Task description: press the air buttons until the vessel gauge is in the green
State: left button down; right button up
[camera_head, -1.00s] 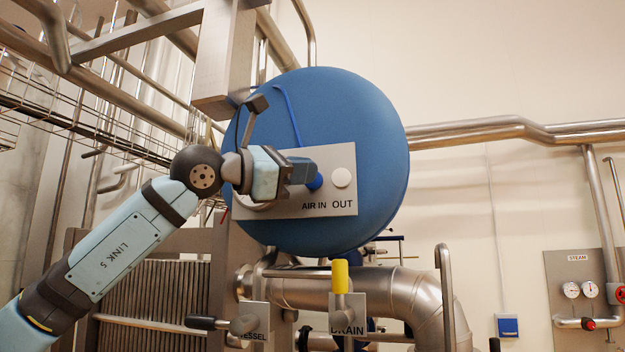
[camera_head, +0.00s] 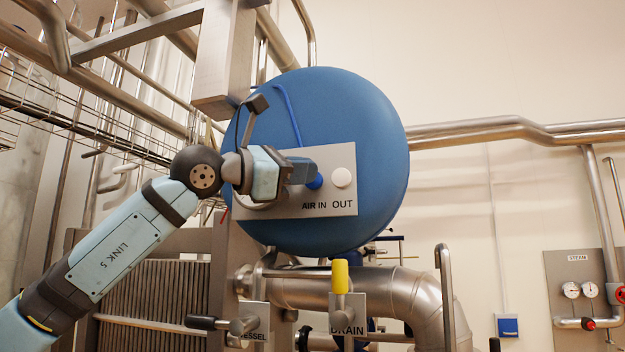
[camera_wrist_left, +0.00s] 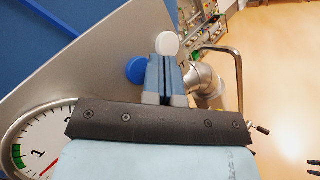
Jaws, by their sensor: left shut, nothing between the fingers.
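My left gripper (camera_head: 316,172) is shut and empty, its fingertips close in front of the blue AIR IN button (camera_head: 315,182). I cannot tell whether they touch it. In the left wrist view the blue button (camera_wrist_left: 135,70) shows just left of the shut fingers (camera_wrist_left: 165,78). The white OUT button (camera_head: 342,177) is to the right on the same metal plate (camera_head: 290,207); it also shows beyond the fingertips in the left wrist view (camera_wrist_left: 167,44). The vessel gauge (camera_wrist_left: 38,138) is partly cut off and covered by my gripper body. Its green band shows at the left and a red needle lower down; its reading is unclear.
The plate is on a round blue vessel (camera_head: 370,125). Below are a yellow-handled DRAIN valve (camera_head: 340,276), a VESSEL lever (camera_head: 207,322) and thick steel pipes (camera_head: 415,295). A STEAM panel (camera_head: 583,262) is at the far right.

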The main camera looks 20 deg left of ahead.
pick_arm(q)
jog(key=shift+w, duration=0.45)
jog(key=shift+w, duration=0.35)
dwell(0.6)
jog(key=shift+s, duration=0.1)
dwell(3.9)
jog(key=shift+s+f+b, duration=0.2)
jog(key=shift+s+b, duration=0.15)
jog(key=shift+b, duration=0.15)
jog(key=shift+s, duration=0.2)
jog(key=shift+s+r, duration=0.15)
jog(key=shift+r, duration=0.05)
jog(key=shift+f, duration=0.1)
